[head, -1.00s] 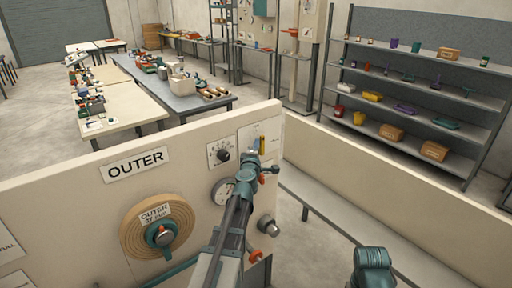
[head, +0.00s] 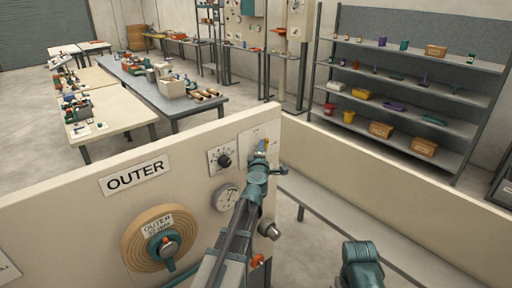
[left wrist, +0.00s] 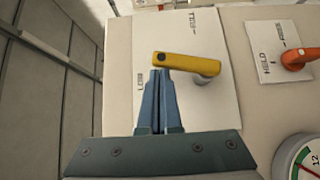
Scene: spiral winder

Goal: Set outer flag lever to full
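The yellow flag lever (left wrist: 188,65) is on a white label plate (left wrist: 215,105) on the OUTER panel. Its free end, with a dark dot, points left, above the LOW mark; the FULL mark is at the plate's top. In the head view the lever (head: 264,145) shows only as a small yellow piece past my gripper. My left gripper (left wrist: 160,73) has its fingers together, nothing between them. Its tips are right below the lever's free end; I cannot tell whether they touch. In the head view the left gripper (head: 260,160) partly covers the plate. My right gripper is out of view.
An orange lever (left wrist: 300,58) marked HELD sits to the right in the wrist view, above a dial gauge (left wrist: 302,160). The panel (head: 75,215) also carries a black knob (head: 224,160) and an OUTER spool (head: 160,240). Shelves and tables stand farther back.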

